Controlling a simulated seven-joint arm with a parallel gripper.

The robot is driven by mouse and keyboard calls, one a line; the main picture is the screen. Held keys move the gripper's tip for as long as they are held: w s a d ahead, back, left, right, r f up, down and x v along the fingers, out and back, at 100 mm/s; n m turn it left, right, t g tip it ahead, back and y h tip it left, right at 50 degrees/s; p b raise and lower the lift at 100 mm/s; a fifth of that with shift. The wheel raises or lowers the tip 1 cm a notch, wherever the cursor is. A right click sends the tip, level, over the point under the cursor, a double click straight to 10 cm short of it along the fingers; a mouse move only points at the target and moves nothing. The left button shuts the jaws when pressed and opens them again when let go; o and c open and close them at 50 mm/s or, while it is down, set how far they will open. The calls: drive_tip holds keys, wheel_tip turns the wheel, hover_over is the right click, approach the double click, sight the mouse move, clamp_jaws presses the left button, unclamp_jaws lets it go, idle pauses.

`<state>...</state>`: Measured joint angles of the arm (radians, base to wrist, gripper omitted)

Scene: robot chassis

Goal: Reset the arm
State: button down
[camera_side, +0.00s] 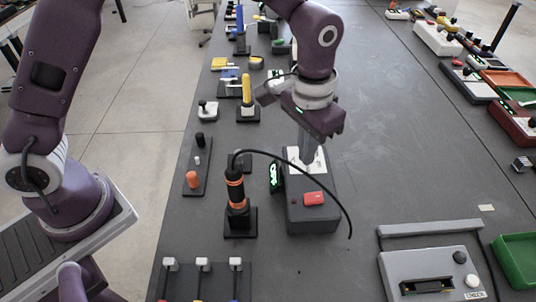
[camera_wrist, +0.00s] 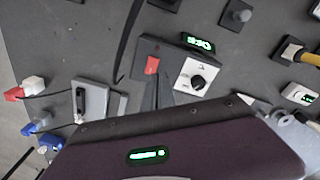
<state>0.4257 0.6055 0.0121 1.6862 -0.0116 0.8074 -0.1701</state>
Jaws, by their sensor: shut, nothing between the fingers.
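My gripper (camera_side: 306,160) points down above a dark grey box (camera_side: 312,219), its fingers together and empty. In the side view the fingertips overlap the white dial plate (camera_side: 320,163) on the box top; whether they touch it I cannot tell. A red button (camera_side: 314,198) is on the near part of the box. A lit green display (camera_side: 274,177) stands at its left side.
An upright black-and-orange tool (camera_side: 236,190) with a black cable stands left of the box, the cable arching in front of it. A yellow-handled tool (camera_side: 246,90) stands farther back. A grey device (camera_side: 430,272) is at front right. The table right of the box is clear.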

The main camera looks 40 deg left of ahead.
drive_tip(key=s+a+r+n+t, duration=0.15)
drive_tip(key=s+a+r, duration=0.35)
drive_tip(key=a+r, duration=0.5)
drive_tip(key=s+a+r+t, duration=0.2)
drive_tip(key=s+a, duration=0.1)
drive_tip(key=s, duration=0.5)
drive_tip(key=s+a+r+n+t, duration=0.1)
drive_tip(key=s+a+r, duration=0.2)
drive_tip(key=s, duration=0.6)
drive_tip(key=shift+s+a+r+t, duration=0.2)
drive_tip(key=shift+a+t, duration=0.15)
drive_tip(key=shift+a, duration=0.1)
